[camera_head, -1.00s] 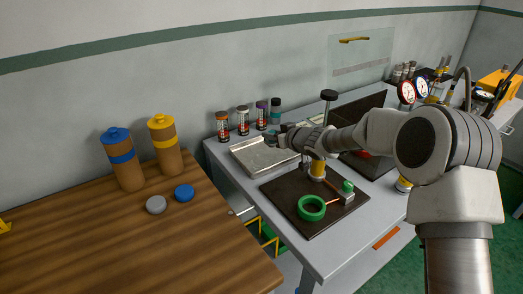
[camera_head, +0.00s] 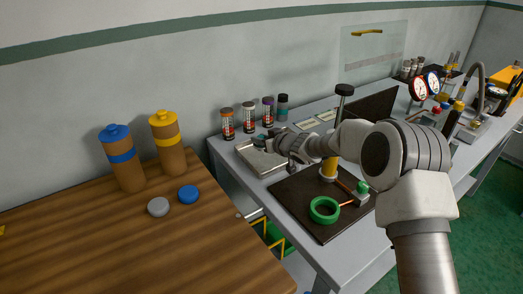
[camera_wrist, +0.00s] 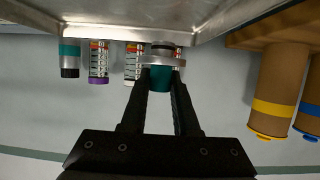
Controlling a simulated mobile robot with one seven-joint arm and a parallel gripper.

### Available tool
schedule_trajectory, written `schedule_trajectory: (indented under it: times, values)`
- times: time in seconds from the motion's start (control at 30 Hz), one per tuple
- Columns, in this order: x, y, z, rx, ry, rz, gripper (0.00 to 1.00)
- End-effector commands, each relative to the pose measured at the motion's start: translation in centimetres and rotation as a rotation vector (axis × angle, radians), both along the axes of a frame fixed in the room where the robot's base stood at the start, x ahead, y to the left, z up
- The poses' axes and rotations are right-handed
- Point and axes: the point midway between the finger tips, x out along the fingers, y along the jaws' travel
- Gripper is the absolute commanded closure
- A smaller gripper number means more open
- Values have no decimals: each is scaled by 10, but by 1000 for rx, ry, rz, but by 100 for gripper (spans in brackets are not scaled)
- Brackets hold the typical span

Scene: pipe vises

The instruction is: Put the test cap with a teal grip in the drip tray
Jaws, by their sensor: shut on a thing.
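My gripper (camera_wrist: 162,88) is shut on the test cap with a teal grip (camera_wrist: 161,78). The teal part is between the fingers, with a grey metal band beyond it. In the head view my gripper (camera_head: 265,141) is over the drip tray (camera_head: 250,162), a shallow metal tray on the grey bench. A bit of the teal grip (camera_head: 260,136) shows there. The tray's metal underside or edge (camera_wrist: 120,18) fills the top of the wrist view. Whether the cap touches the tray, I cannot tell.
A dark mat with a vise (camera_head: 328,170) and a green ring (camera_head: 323,210) lies in front. Brown bottles (camera_head: 168,145) stand at left.

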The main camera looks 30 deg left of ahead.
Motion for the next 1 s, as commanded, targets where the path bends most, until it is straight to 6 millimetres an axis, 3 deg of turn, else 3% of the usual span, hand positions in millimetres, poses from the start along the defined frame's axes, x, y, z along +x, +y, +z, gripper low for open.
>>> schedule_trajectory:
  times: [0.1, 0.2, 0.6, 0.63, 0.77, 1.0]
  values:
    - [-1, 0, -26, -2, 2, 1, 100]
    - [0, 0, -36, 0, 1, 0, 100]
    - [0, 0, -41, -1, 0, 0, 100]
    - [0, 0, -40, -1, 0, -1, 66]
    - [0, 0, -39, -2, 1, 0, 42]
    - [0, 0, -39, -2, 1, 0, 41]
